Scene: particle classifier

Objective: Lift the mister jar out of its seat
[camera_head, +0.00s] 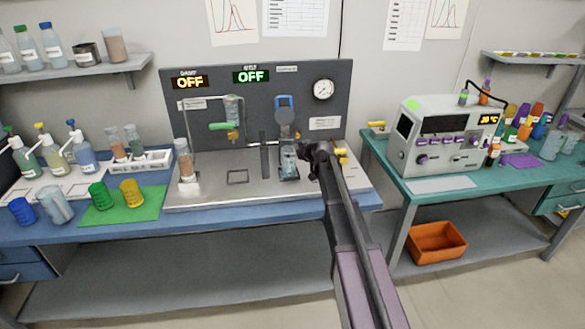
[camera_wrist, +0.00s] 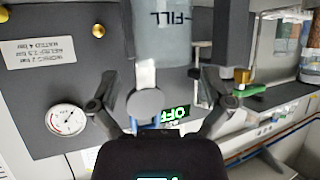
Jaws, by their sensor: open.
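A clear jar (camera_head: 289,162), seemingly the mister jar, stands upright in a seat at the right part of the steel deck, below a blue-handled fitting (camera_head: 284,105). In the wrist view, which is upside down, a translucent jar (camera_wrist: 165,35) with a "FILL" mark is at the top centre. My gripper (camera_head: 312,153) is just right of the jar in the head view. In the wrist view my gripper (camera_wrist: 157,80) has its fingers spread, with the jar ahead between them. I see no grip on it. The jar's seat is partly hidden.
The back panel (camera_head: 255,90) carries a gauge (camera_head: 323,89) and two displays reading OFF. Another jar (camera_head: 184,160) stands at the deck's left end. A green-handled valve (camera_head: 222,126) sticks out left of the blue-handled fitting. The front of the deck is mostly clear.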

